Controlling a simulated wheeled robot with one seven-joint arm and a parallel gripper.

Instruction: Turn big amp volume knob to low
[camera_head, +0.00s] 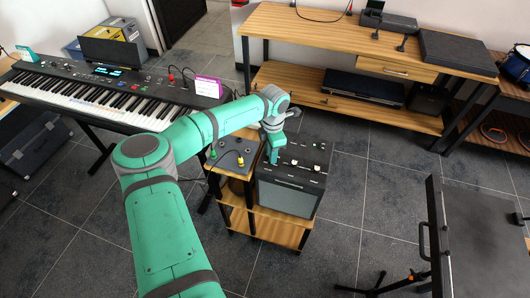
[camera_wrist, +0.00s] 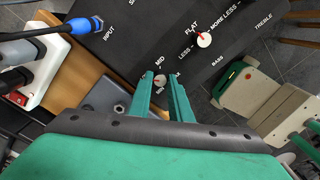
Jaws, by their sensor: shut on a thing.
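The big amp (camera_head: 291,190) is a black box with a grey front, standing on a wooden shelf unit. Its dark control panel fills the top of the wrist view (camera_wrist: 130,50). My gripper (camera_head: 272,157) reaches down onto the left part of the amp's top. In the wrist view, my gripper's green fingertips (camera_wrist: 160,76) are closed around a small pale knob (camera_wrist: 160,82) with a red mark, near a "MID" label. The fingers partly hide its lower labels. Another white knob (camera_wrist: 204,40) with a red pointer sits to the upper right, among "FLAT", "LESS" and "BASS" labels.
A blue-tipped cable plug (camera_wrist: 84,25) enters the panel beside "INPUT". A grey pedal (camera_head: 234,155) with a yellow plug lies left of the amp. A keyboard (camera_head: 120,95) stands at left, a wooden bench (camera_head: 330,40) behind.

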